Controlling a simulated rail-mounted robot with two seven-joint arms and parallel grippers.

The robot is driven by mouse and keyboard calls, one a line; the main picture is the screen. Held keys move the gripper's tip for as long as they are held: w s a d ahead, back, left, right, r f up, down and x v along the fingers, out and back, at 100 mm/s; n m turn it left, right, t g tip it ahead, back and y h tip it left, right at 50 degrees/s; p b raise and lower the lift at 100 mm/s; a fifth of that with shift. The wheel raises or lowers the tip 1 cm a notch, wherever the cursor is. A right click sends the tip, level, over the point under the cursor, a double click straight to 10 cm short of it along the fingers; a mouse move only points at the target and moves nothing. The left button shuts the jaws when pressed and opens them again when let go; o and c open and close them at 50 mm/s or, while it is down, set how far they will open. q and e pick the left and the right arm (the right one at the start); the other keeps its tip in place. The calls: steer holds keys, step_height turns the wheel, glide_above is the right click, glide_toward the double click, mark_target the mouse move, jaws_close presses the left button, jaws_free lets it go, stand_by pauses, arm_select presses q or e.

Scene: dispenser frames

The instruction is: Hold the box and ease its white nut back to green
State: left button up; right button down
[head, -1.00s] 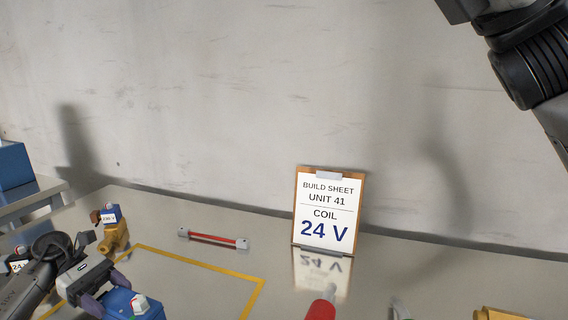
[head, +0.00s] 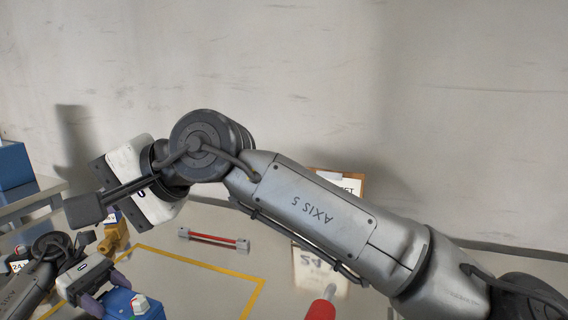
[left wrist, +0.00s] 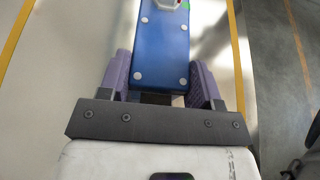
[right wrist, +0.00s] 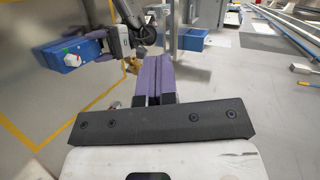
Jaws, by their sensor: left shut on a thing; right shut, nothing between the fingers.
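The blue box (head: 122,299) is low at the left of the head view, its sides clamped between my left gripper's purple fingers (left wrist: 160,78). A small white nut (head: 139,303) sits on the box's top face, with red and green marks by it. In the left wrist view the nut (left wrist: 168,3) is cut by the top edge, with green at its right. My right gripper (right wrist: 153,62) is shut and empty. In the right wrist view it is apart from the box (right wrist: 85,50) and nut (right wrist: 72,60), which lie to its left.
A build sheet (head: 350,186) reading 24 V in the earlier view is mostly behind my right arm. A red bar with grey ends (head: 213,239) lies on the table near yellow tape (head: 200,264). A brass valve (head: 115,237) stands at left. A red rounded object (head: 321,310) is at the bottom.

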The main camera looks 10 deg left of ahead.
step_height(320, 180, down, 8)
steer(key=a+r+n+t+h, duration=0.1)
steer(key=a+n+t+h, duration=0.1)
steer(key=a+n+h, duration=0.1)
steer(key=n+t+h, duration=0.3)
steer(key=n+h, duration=0.2)
steer(key=h, duration=0.1)
glide_above(152, 310)
steer(key=s, duration=0.3)
step_height(152, 310, down, 11)
steer(key=shift+s+f, duration=0.1)
steer(key=shift+f, duration=2.75)
steer(key=shift+w+d+f, duration=0.15)
steer(key=shift+w+d, duration=0.15)
steer(key=shift+w, duration=0.1)
steer(key=shift+w+d, duration=0.4)
steer(key=shift+w, duration=0.15)
